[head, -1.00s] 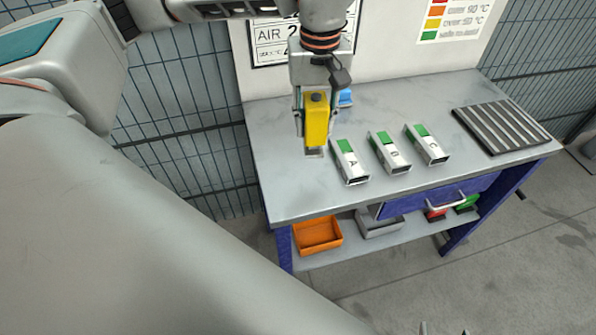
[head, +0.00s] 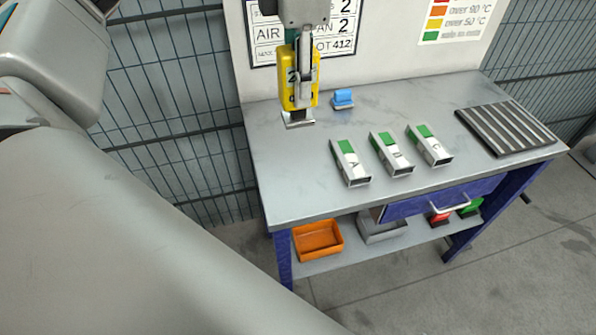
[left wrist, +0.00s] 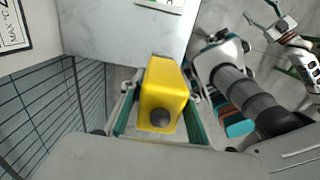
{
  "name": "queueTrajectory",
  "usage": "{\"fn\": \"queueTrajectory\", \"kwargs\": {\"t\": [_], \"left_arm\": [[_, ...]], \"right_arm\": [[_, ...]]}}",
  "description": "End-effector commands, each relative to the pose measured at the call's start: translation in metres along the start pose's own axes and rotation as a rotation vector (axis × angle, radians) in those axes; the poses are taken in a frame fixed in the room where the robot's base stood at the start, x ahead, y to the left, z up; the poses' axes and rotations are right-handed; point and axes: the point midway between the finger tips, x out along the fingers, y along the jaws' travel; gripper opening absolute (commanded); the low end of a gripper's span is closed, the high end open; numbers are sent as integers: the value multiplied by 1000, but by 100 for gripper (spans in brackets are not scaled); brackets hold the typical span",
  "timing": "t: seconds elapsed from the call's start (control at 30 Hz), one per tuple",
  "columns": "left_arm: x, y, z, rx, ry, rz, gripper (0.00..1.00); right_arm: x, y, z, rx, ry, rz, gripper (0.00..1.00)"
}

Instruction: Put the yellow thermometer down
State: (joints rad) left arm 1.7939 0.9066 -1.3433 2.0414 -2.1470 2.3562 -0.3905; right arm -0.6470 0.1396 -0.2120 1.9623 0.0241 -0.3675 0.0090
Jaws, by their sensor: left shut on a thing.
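The yellow thermometer (head: 291,76) is in my left gripper (head: 299,92), held upright over the back left part of the table (head: 290,190). Its grey lower end (head: 299,119) is near the tabletop; I cannot tell whether it touches. In the left wrist view the yellow thermometer (left wrist: 163,88) sits between the two fingers of my left gripper (left wrist: 160,112), which is shut on it. Part of the thermometer is hidden behind a finger in the head view. My right gripper does not show in the head view now.
A small blue item (head: 343,98) is at the back, right of the thermometer. A ribbed dark plate (head: 504,131) lies at the right. An orange bin (head: 318,240) is on the shelf below. The front left tabletop is clear.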

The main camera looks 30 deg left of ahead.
Motion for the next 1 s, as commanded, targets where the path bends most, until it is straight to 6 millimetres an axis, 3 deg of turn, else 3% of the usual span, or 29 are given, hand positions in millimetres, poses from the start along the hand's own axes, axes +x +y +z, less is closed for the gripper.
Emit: {"fn": "queueTrajectory", "kwargs": {"t": [0.53,1.0], "left_arm": [[129,0,-1,1,5,-4,16],[176,0,-1,1,4,-3,16]], "right_arm": [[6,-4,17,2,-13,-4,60],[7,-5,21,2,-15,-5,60]]}}
